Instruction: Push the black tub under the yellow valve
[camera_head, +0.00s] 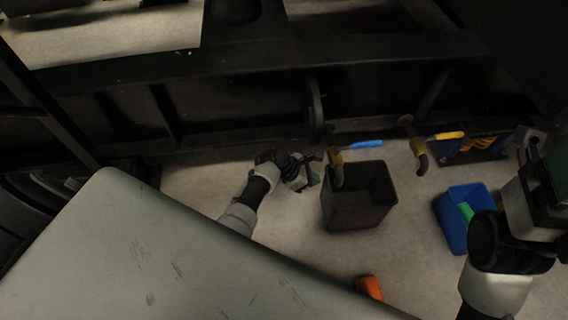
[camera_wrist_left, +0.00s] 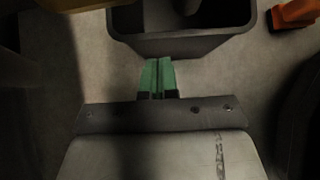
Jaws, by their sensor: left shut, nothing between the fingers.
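The black tub (camera_head: 345,217) stands upright and open on the floor, below the spout of the valve with the blue handle (camera_head: 366,144). The yellow valve (camera_head: 447,135) is to the right of the tub, and its brass spout (camera_head: 421,160) hangs over bare floor. My left gripper (camera_head: 314,179) is shut and empty beside the tub's left wall. In the left wrist view its green fingertips (camera_wrist_left: 158,62) point at the tub wall (camera_wrist_left: 180,46), very close; I cannot tell if they touch. My right arm is at the right edge; its jaws are not clear.
An orange object (camera_head: 369,287) lies in front. A dark blue crate (camera_head: 475,153) with yellow items is behind the bin. Bare floor lies between tub and bin. Dark frame beams run behind.

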